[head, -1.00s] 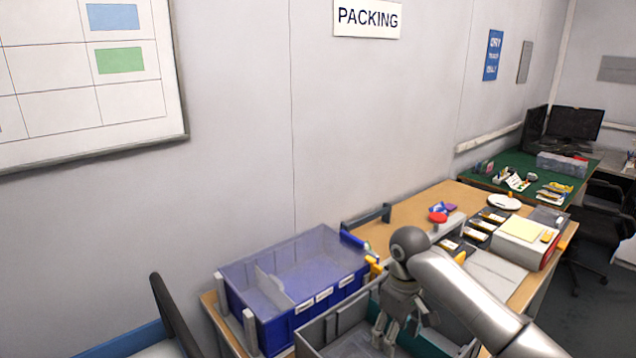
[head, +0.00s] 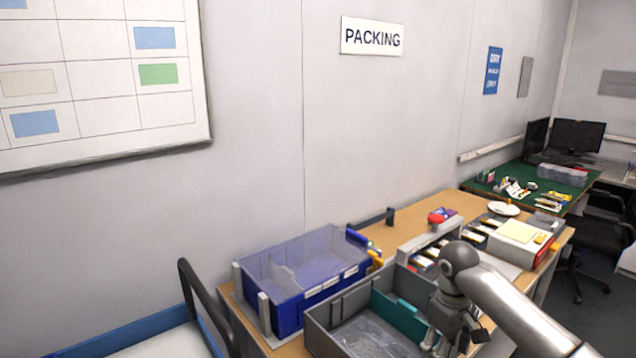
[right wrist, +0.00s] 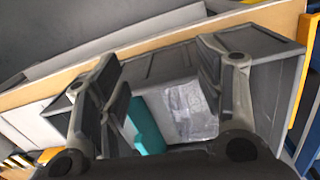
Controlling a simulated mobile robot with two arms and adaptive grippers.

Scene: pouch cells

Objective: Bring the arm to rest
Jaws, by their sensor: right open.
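My right arm comes in from the lower right in the head view. Its gripper (head: 448,340) hangs fingers-down over the right part of a grey crate. In the right wrist view the gripper (right wrist: 165,100) has its two fingers wide apart with nothing between them. The grey crate (head: 318,325) stands on the packing table; beyond the fingers the right wrist view shows a clear plastic bag (right wrist: 190,110) and a teal item (right wrist: 145,125) inside it. My left gripper is not in view.
A blue divided bin (head: 290,318) stands beside the grey crate on the wooden table (head: 400,215). A rack with several pouch cells (head: 425,262) and a white box (head: 515,248) lie farther along. A dark chair frame (head: 200,300) is at the lower left.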

